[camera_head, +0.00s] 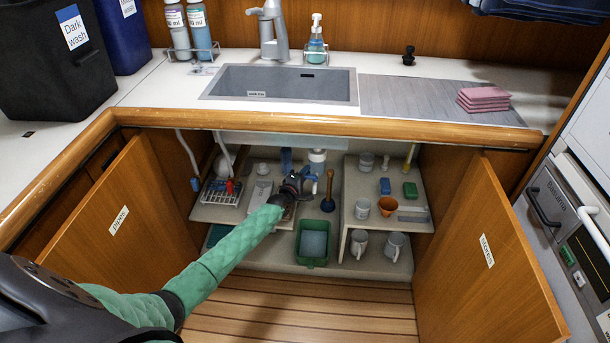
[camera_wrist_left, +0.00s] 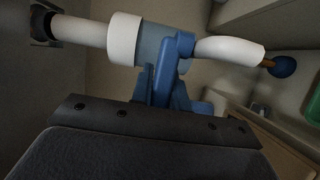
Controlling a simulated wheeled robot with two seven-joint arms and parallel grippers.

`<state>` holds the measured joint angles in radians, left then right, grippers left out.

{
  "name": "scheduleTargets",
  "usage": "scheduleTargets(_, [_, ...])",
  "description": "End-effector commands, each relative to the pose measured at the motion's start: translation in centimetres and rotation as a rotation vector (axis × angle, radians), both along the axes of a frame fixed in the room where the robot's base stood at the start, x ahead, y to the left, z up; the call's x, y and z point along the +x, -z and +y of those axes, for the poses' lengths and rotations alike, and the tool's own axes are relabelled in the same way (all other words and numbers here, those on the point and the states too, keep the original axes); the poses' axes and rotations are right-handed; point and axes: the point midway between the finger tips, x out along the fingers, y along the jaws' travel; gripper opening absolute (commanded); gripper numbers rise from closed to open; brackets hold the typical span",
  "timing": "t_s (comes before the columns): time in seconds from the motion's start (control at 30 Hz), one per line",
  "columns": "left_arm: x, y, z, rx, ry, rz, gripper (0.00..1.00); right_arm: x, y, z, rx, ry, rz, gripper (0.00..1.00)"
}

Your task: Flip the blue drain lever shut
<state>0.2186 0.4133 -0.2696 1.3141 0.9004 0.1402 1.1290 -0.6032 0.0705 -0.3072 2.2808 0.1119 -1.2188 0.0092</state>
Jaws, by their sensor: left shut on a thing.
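The blue drain lever (camera_wrist_left: 165,72) shows in the left wrist view beside a pipe with a white collar (camera_wrist_left: 124,38) and a grey-blue section. Its lower part runs down behind the dark edge of my left gripper (camera_wrist_left: 155,112). In the head view my left gripper (camera_head: 293,184) is inside the open cabinet under the sink, near the white and blue drain fitting (camera_head: 317,156). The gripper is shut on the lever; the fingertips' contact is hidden. The lever is too small and covered to make out clearly in the head view. My right gripper is not in view.
A plunger (camera_head: 328,204) and a green bin (camera_head: 313,256) stand close to the right of my left gripper. A dish rack (camera_head: 221,192) is to its left. A shelf with cups (camera_head: 361,208) is further right. Both cabinet doors stand open.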

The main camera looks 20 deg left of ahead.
Motion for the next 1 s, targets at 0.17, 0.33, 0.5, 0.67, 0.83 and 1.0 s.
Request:
scheduleTargets(0.17, [0.0, 0.0, 0.0, 0.0, 0.0, -0.001, 0.38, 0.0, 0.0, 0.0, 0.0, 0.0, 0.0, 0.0])
scheduleTargets(0.33, [0.0, 0.0, 0.0, 0.0, 0.0, 0.0, 0.38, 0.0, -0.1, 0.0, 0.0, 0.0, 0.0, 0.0])
scheduleTargets(0.5, [-0.3, 0.1, 0.0, 0.0, 0.0, 0.001, 0.38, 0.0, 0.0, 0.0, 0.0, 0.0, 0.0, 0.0])
scheduleTargets(0.67, [-1.7, 0.2, 0.1, -0.001, 0.0, 0.001, 0.38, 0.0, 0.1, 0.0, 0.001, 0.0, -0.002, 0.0])
scheduleTargets(0.83, [-4.0, 0.2, 0.3, -0.001, 0.0, 0.001, 0.38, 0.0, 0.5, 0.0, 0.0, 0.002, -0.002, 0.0])
scheduleTargets(1.0, [-6.0, 0.2, 0.5, 0.0, -0.001, 0.001, 0.38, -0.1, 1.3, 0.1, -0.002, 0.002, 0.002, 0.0])
